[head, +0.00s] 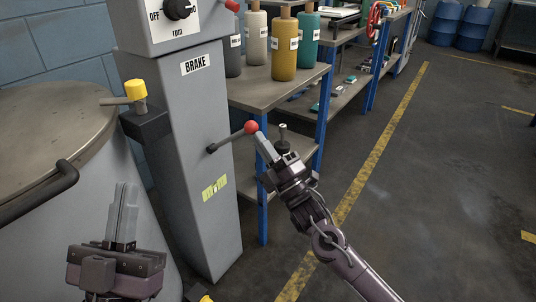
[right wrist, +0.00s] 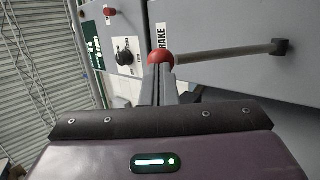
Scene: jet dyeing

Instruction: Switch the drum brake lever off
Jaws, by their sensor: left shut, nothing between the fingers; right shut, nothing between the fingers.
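The brake lever (head: 232,137) is a thin grey rod with a red ball knob (head: 251,127). It comes out of the side of the grey control column (head: 192,110) under the BRAKE label (head: 195,65) and slants up toward the right. It also shows in the right wrist view (right wrist: 220,54). My right gripper (head: 261,138) is shut and empty, its fingertips at the red knob; I cannot tell if they touch it. In the right wrist view the fingertips (right wrist: 158,68) lie just below the knob. My left gripper (head: 125,195) is shut and empty, in front of the column's lower left.
A rpm dial (head: 176,8) sits above the label. A yellow-headed handle (head: 136,90) stands on a dark block left of the column. A large grey drum (head: 50,130) fills the left. A bench (head: 265,92) with several bottles stands behind. The floor at right is clear.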

